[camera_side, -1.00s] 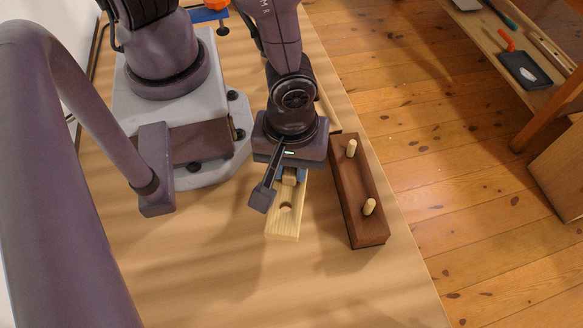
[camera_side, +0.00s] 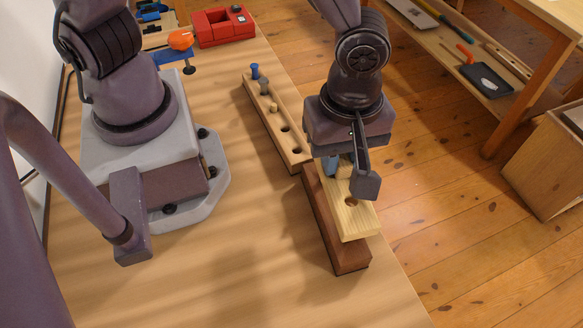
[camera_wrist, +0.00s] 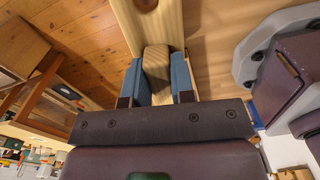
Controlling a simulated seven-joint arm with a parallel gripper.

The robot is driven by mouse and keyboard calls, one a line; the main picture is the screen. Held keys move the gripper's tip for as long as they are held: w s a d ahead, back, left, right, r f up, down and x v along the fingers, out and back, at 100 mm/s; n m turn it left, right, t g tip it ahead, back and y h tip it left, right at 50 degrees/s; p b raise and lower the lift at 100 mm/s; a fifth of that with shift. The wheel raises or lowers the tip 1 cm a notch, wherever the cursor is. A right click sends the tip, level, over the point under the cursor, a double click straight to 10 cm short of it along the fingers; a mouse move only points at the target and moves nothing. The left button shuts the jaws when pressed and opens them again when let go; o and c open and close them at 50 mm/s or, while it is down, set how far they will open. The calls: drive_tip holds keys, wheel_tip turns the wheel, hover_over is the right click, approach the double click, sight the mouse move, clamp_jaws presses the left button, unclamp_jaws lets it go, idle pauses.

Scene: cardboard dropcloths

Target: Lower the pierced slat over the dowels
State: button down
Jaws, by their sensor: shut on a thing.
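The pale wooden slat (camera_side: 345,222) is held over the dark brown block (camera_side: 335,250) in the side view. A round hole shows near its front end. My gripper (camera_side: 341,168) is shut on the light wooden grip block on top of the slat. In the wrist view my blue finger pads (camera_wrist: 160,78) pinch this grip block (camera_wrist: 157,62), and the slat (camera_wrist: 150,22) extends beyond it with a dark hole at the top edge. The dowels are hidden under the slat and gripper. I cannot tell whether the slat touches them.
A wooden board (camera_side: 268,120) with several holes and a few pegs lies behind the block, close to its far end. A red box (camera_side: 223,27) stands farther back. The table (camera_side: 240,250) left of the block is clear; its edge runs close on the right.

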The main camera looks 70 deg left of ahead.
sight(342, 176)
drive_tip(key=shift+w+d+r, duration=0.2)
drive_tip(key=shift+w+r, duration=0.25)
drive_tip(key=shift+w, duration=0.05)
drive_tip(key=shift+s+r, duration=0.1)
drive_tip(key=shift+s, duration=0.05)
drive_tip(key=shift+n, duration=0.3)
drive_tip(key=shift+f, duration=0.2)
drive_tip(key=shift+f, duration=2.6)
drive_tip(key=shift+f, duration=2.2)
drive_tip(key=c, duration=0.9)
unclamp_jaws()
